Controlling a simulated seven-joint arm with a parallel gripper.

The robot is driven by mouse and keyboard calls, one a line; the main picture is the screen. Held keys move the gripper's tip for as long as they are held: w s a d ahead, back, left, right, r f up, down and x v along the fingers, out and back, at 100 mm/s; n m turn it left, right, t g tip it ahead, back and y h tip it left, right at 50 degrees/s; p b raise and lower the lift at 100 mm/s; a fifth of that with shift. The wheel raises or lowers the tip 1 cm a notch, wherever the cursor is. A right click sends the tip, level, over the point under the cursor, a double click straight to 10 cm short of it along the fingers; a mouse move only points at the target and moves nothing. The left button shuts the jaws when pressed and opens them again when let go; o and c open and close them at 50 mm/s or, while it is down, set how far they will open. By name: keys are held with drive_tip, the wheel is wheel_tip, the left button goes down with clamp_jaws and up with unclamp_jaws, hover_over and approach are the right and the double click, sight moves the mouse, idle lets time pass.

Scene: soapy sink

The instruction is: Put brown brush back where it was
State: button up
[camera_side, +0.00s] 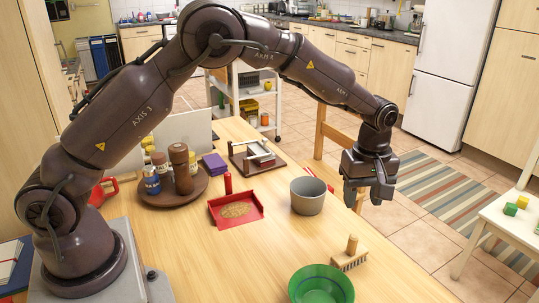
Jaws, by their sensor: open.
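The brown brush (350,257) stands on the wooden table near its right edge, with its bristles down and its peg-like handle upright. A green bowl (320,287) is just in front of it, to its lower left, partly cut off by the picture's bottom edge. My gripper (363,199) is open and empty, pointing down. It hangs in the air above and behind the brush, to the right of a grey pot (307,196). It appears apart from both.
A red dustpan (236,209) with brown grains lies left of the pot. A round brown tray (174,200) holds jars and a mill. A press-like device (256,156) and a purple block (214,164) stand behind. The front-left table is clear.

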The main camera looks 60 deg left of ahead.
drive_tip(key=s+a+r+m+t, duration=0.1)
drive_tip(key=s+a+r+m, duration=0.2)
drive_tip(key=s+r, duration=0.4)
drive_tip(key=s+a+r+m+t, duration=0.2)
drive_tip(key=s+r+m, duration=0.15)
drive_tip(key=r, duration=0.45)
drive_tip(key=s+a+r+m+t, duration=0.1)
drive_tip(key=s+a+m, duration=0.1)
drive_tip(key=s, duration=0.7)
drive_tip(key=s+a+r+m+t, duration=0.1)
drive_tip(key=s+m, duration=0.4)
drive_tip(key=s, duration=0.5)
drive_tip(key=shift+a+r+t, duration=0.2)
drive_tip(key=shift+a+t, duration=0.1)
drive_tip(key=shift+a, duration=0.2)
